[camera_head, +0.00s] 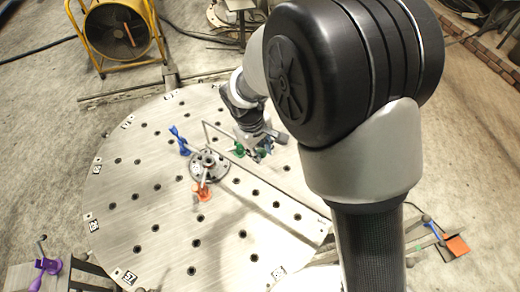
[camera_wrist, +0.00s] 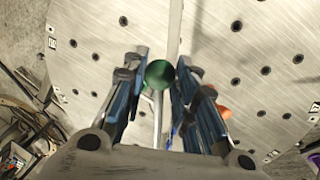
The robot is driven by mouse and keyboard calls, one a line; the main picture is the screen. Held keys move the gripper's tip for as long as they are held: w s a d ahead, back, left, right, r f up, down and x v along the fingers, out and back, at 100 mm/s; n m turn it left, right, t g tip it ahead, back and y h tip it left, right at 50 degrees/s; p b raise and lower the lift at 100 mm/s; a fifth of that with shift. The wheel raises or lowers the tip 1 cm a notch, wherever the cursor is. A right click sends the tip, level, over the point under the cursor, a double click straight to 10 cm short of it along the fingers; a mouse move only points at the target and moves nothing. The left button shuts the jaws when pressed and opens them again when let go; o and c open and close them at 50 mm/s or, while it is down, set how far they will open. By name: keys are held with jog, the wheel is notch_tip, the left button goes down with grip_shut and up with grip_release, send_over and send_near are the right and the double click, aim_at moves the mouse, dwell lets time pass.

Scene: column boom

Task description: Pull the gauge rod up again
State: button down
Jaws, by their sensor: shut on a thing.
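My gripper (camera_head: 258,147) is low over the round steel table, right of the flange. In the wrist view its two blue-sided fingers (camera_wrist: 160,78) stand on either side of a round green head, which I take to be the top of the gauge rod (camera_wrist: 159,74). The fingers are shut on it. In the head view green parts show beside and below my gripper, but I cannot tell which belong to the rod. The dark flange (camera_head: 209,166) sits on the table between a blue clamp (camera_head: 180,141) and an orange clamp (camera_head: 203,191).
The perforated round table (camera_head: 140,212) is mostly bare at the left and front. A thin grey bar (camera_head: 290,190) runs across its right part. A yellow fan (camera_head: 117,30) stands behind, and a purple clamp (camera_head: 46,265) is at the lower left.

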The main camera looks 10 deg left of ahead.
jog(key=c, duration=1.7)
grip_release()
jog(key=shift+w+a+r, duration=0.1)
jog(key=shift+w+r, duration=0.1)
jog(key=shift+r, duration=0.1)
jog(key=o, duration=0.4)
jog(key=shift+s+f, duration=0.1)
jog(key=shift+s, duration=0.05)
jog(key=r, duration=0.4)
jog(key=s+r, duration=0.1)
jog(key=r, duration=0.3)
jog(key=s+a+r, duration=0.1)
jog(key=r, duration=0.2)
jog(key=shift+a+r, duration=0.1)
jog(key=shift+r, duration=0.3)
